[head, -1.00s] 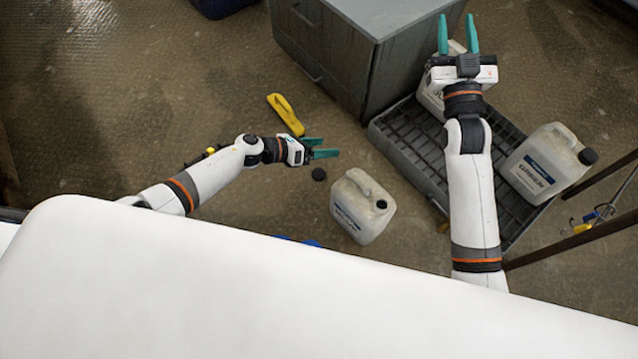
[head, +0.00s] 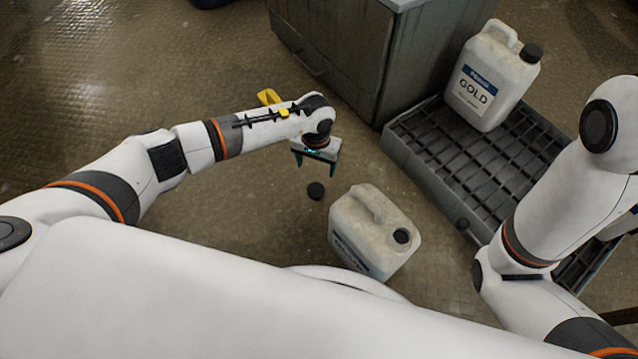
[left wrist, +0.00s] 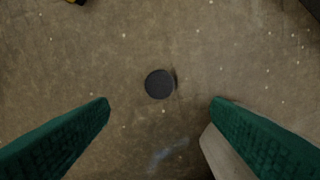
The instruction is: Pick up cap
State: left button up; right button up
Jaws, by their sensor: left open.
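A small round black cap (head: 316,190) lies flat on the brown floor, left of a pale jug (head: 362,225). In the left wrist view the cap (left wrist: 160,84) is near the middle, a little beyond the line between the fingertips. My left gripper (head: 315,169) is open and empty, pointing down above the floor close to the cap. Its two green fingers (left wrist: 160,103) are spread wide to either side of the cap, and nothing touches it. My right gripper is out of view; only parts of its arm show at the right.
The pale jug stands close by; part of it (left wrist: 224,158) shows beside the right finger. A grey slatted pallet (head: 440,150) carries a white jug labelled GOLD (head: 488,80). A grey cabinet (head: 335,50) stands behind. A yellow object (head: 268,97) lies partly hidden behind my left arm.

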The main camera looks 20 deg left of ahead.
pick_arm(q)
jog(key=b, duration=0.4)
send_over(316, 188)
jog(key=f, duration=0.6)
jog(key=shift+s+d, duration=0.1)
jog(key=shift+s, duration=0.15)
notch_tip(316, 188, down, 6)
jog(key=b, duration=0.5)
jog(key=shift+w+r, duration=0.15)
jog(key=shift+r, duration=0.1)
jog(key=c, duration=1)
